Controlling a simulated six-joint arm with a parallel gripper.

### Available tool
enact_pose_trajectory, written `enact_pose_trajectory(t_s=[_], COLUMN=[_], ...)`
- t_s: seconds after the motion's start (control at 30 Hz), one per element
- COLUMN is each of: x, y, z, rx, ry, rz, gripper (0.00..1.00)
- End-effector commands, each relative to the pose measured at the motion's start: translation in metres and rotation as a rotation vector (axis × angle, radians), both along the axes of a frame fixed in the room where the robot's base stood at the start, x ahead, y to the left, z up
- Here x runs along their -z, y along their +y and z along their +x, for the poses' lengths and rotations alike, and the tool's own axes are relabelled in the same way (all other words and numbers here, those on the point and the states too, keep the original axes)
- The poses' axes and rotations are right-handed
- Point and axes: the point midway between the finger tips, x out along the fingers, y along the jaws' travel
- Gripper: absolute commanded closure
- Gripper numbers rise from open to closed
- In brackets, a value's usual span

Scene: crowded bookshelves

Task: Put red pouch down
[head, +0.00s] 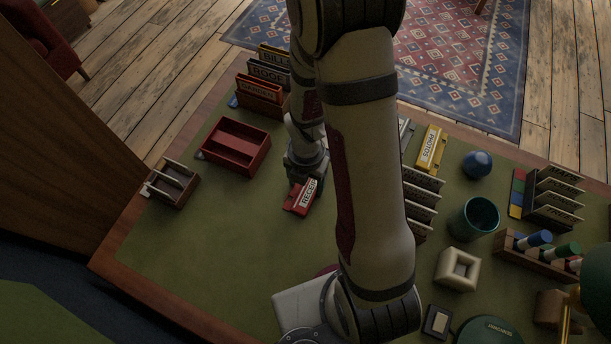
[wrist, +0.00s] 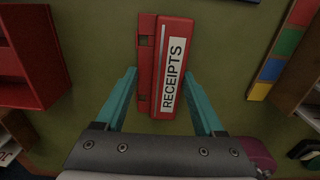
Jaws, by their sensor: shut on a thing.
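The red pouch (wrist: 150,80) has a white label reading RECEIPTS and shows between the two teal fingers of my gripper (wrist: 160,72) in the wrist view. The gripper is shut on it, one finger against each long side. In the head view the pouch (head: 297,200) is over the left-middle part of the green desk top, below my gripper (head: 306,180), with part of its label hidden. I cannot tell whether its underside touches the desk.
An open red tray (head: 262,150) and a brown wooden holder (head: 165,189) stand to the left. Labelled folders (head: 262,88) stand behind. A teal cup (head: 480,215), a blue ball (head: 477,163) and racks crowd the right. Green desk surface (head: 215,235) is bare at front left.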

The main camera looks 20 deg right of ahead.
Motion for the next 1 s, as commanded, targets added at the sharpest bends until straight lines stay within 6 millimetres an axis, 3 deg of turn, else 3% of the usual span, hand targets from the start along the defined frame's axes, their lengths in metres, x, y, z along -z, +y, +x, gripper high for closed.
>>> enact_pose_trajectory(t_s=[0.33,0.37,0.5,0.67,1.0], x=[0.006,0.006,0.007,-0.004,-0.094], y=[0.0,0.0,0.0,0.0,0.0], z=[0.0,0.0,0.0,0.001,0.002], rx=[0.0,0.0,0.0,0.001,0.0], ry=[0.0,0.0,-0.001,-0.004,-0.008], rz=[0.0,0.0,0.0,0.0,-0.001], gripper=[0.88,0.28,0.03,0.0,0.0])
